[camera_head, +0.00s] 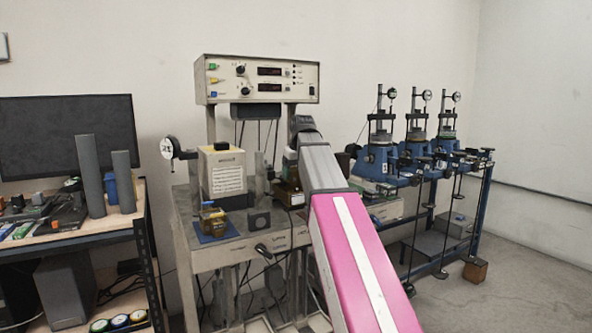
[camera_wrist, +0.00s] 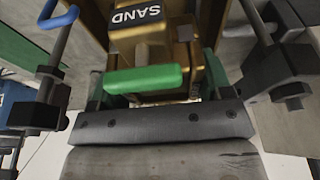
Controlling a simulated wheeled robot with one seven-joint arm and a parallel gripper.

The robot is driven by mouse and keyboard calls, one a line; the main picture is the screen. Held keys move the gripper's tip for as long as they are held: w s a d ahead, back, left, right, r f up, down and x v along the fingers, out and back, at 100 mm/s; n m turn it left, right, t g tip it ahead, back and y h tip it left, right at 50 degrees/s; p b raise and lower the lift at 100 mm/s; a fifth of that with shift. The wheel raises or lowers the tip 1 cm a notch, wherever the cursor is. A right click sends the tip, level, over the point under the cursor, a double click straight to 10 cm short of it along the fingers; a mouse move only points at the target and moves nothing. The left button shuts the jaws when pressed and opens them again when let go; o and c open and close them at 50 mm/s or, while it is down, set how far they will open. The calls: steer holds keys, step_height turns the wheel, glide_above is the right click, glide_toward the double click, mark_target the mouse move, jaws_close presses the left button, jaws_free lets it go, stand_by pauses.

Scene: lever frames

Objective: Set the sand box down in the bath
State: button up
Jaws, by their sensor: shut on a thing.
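The sand box (camera_wrist: 180,52) is brass-coloured with a dark plate reading SAND and a green bar (camera_wrist: 145,80) across its near side. It shows at the top middle of the wrist view. My gripper (camera_wrist: 155,90) is shut on the sand box, close against its near side. In the head view my pink and grey arm reaches to the bench and hides the gripper. A brown-gold shape (camera_head: 289,193) shows just left of the arm's end; I cannot tell whether it is the box or the bath. The bath cannot be made out clearly, and contact beneath the box is hidden.
Another brass-coloured box (camera_head: 213,218) sits on a blue mat (camera_head: 212,238) at the bench's front left. A cream motor housing (camera_head: 222,174) and dial gauge (camera_head: 168,147) stand behind it. Blue loading frames (camera_head: 378,160) stand right. A shelf bench with grey cylinders (camera_head: 91,176) is left.

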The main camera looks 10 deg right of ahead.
steer(key=shift+s+x, duration=0.2)
steer(key=shift+x, duration=0.65)
steer(key=shift+s+x, duration=0.15)
steer(key=shift+x, duration=0.65)
steer(key=shift+s+x, duration=0.2)
steer(key=shift+x, duration=0.65)
steer(key=shift+d+f, duration=0.15)
steer(key=shift+f, duration=0.05)
steer(key=o, duration=1.2)
steer(key=shift+c, duration=0.2)
steer(key=shift+s+f, duration=0.1)
steer(key=v, duration=1)
steer(key=shift+d+r, duration=0.2)
steer(key=shift+r, duration=0.3)
steer(key=shift+s, duration=0.1)
